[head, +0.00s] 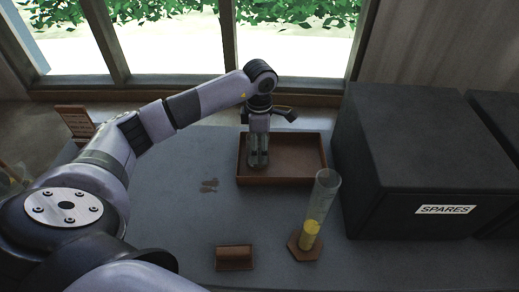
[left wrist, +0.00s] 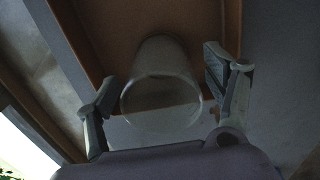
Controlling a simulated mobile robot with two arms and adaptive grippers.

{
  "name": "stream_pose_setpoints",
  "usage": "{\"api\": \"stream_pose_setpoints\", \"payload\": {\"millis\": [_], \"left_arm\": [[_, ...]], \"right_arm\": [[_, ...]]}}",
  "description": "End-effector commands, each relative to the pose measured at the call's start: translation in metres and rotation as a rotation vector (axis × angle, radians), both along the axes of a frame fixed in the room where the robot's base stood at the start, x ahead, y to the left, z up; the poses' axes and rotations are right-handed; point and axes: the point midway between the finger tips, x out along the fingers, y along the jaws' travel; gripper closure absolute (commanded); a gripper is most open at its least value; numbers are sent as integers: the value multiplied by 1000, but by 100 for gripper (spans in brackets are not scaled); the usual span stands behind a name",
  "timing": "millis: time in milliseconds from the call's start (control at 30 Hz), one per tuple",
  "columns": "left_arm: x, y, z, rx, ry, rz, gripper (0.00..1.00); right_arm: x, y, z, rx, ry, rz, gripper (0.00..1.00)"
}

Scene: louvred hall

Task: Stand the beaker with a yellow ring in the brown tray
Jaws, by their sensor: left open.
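The brown tray (head: 312,174) lies on the grey table, left of the dark box. My left gripper (head: 258,163) points down into the left part of the tray. In the left wrist view its two fingers (left wrist: 160,100) are open, one on each side of a clear beaker (left wrist: 160,58), with a gap visible to its sides. The beaker's round rim faces the camera, and its base appears to be over the tray floor (left wrist: 115,25). I cannot make out a yellow ring on it. In the head view the fingers mostly hide the beaker. My right gripper is out of view.
A tall clear cylinder with yellow contents (head: 315,212) stands in front of the tray. A small brown block (head: 234,257) is nearer. A dark box marked SPARES (head: 395,170) borders the right. A brown sign (head: 75,122) stands far left. Brown marks (head: 209,185) lie left of the tray.

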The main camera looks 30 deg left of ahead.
Motion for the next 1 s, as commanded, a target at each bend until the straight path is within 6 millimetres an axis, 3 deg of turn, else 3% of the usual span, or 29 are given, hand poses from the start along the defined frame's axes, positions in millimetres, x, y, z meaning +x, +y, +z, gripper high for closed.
{"api": "stream_pose_setpoints", "payload": {"millis": [33,200,400,1000], "left_arm": [[1,0,15,0,-6,-1,24],[1,0,52,-1,-4,-1,24],[0,0,80,0,-1,-1,24],[0,-1,88,-1,-1,-1,24]], "right_arm": [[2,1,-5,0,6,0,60],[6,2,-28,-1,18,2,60],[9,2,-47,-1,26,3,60],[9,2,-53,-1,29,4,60]]}}
